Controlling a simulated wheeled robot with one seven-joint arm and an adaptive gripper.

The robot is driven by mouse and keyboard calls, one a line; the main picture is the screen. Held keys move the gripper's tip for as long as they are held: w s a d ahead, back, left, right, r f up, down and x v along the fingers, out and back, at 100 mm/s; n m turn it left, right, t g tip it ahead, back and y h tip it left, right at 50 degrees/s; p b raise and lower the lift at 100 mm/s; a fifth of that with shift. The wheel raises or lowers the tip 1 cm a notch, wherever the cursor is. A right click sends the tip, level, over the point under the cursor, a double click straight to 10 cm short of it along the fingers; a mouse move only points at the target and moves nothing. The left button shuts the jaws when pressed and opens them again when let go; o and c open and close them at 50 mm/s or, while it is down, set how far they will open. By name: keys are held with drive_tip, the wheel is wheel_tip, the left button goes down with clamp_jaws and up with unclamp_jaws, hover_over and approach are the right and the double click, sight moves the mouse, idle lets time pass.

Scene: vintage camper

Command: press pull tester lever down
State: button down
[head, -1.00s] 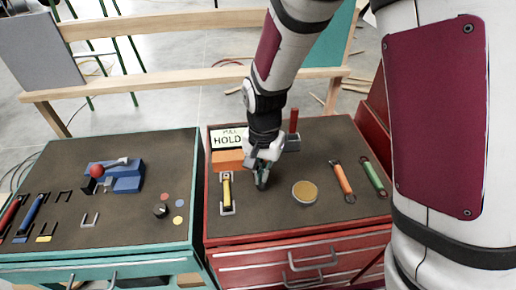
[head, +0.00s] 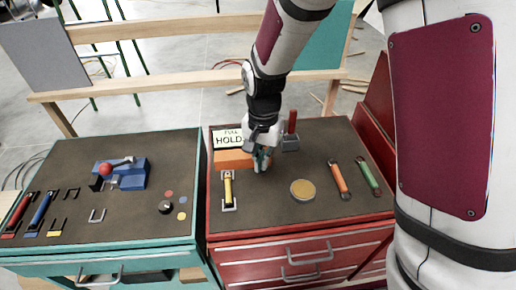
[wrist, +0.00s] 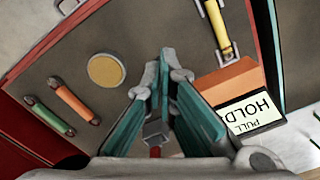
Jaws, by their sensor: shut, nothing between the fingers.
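An upright red lever (head: 292,122) rises from a small grey base (head: 290,144) at the back of the red cabinet's top. Beside it, an orange block (head: 232,159) stands under a white sign (head: 229,139) reading "PULL HOLD". My gripper (head: 262,162) is shut and empty, just right of the orange block and in front and left of the grey base. In the wrist view my gripper (wrist: 162,68) has its teal fingers together. The grey base (wrist: 155,129) and red lever (wrist: 155,152) show between the finger links, partly hidden.
A yellow-handled pull (head: 228,187), a round tan disc (head: 302,190), an orange handle (head: 339,178) and a green handle (head: 368,175) lie on the red cabinet (head: 265,216). The teal cabinet (head: 130,215) to the left holds a blue device (head: 132,178).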

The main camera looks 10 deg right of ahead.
wheel_tip(320, 180, up, 9)
drive_tip(key=p, duration=0.3)
drive_tip(key=shift+f, duration=0.15)
idle(0.3)
idle(0.3)
drive_tip(key=s+d+r+n+t+b, duration=0.1)
drive_tip(key=s+d+r, duration=0.2)
drive_tip(key=r, duration=0.3)
drive_tip(key=s+d+r+n+t+b, duration=0.1)
drive_tip(key=s+d+r+n+t, duration=0.15)
drive_tip(key=d+r, duration=0.2)
drive_tip(key=s+d+r+n+t, duration=0.1)
drive_tip(key=s+d+r, duration=0.1)
drive_tip(key=s, duration=0.4)
drive_tip(key=s+d+r+n+t+b, duration=0.1)
drive_tip(key=s+d+r, duration=0.1)
drive_tip(key=s, duration=0.4)
drive_tip(key=shift+d+b, duration=0.3)
drive_tip(key=shift+d, duration=0.1)
drive_tip(key=shift+r+n, duration=0.15)
drive_tip(key=shift+n, duration=0.1)
idle(0.5)
